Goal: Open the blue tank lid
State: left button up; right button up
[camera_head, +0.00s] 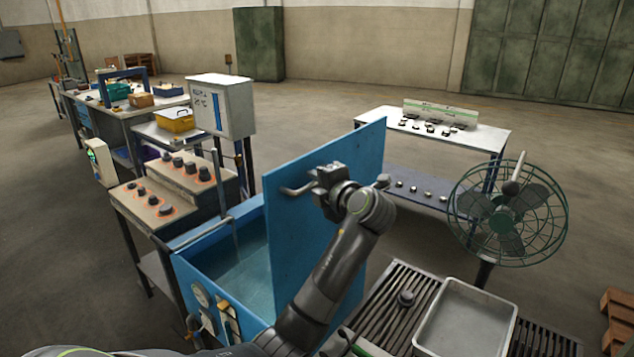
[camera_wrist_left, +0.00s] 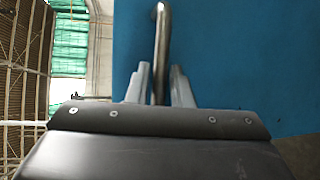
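The blue tank (camera_head: 185,262) stands at lower centre in the head view, with water visible inside. Its flat blue lid (camera_head: 345,150) is raised and stands steeply upright. A bent metal handle (camera_head: 291,191) sticks out from the lid. My left gripper (camera_head: 312,186) is at this handle, in front of the lid. In the left wrist view, the handle bar (camera_wrist_left: 159,45) runs between the two fingers (camera_wrist_left: 159,88), which are closed in closely on both sides of it. The blue lid (camera_wrist_left: 240,60) fills the right of that view. My right gripper is not in view.
A bench with several dark knobs (camera_head: 165,205) stands left of the tank. A green caged fan (camera_head: 508,212) and a metal tray (camera_head: 466,318) on a slatted surface (camera_head: 385,318) are to the right. A white-topped table (camera_head: 440,132) stands behind the lid.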

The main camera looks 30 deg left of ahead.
pick_arm(q)
grip_shut()
jog(key=shift+a, duration=0.25)
jog(key=a+b, duration=0.4)
jog(key=a, duration=0.4)
jog(key=shift+w+a, duration=0.3)
jog(key=shift+a, duration=0.1)
jog(key=shift+o, duration=1.5)
grip_release()
jog(key=shift+o, duration=0.3)
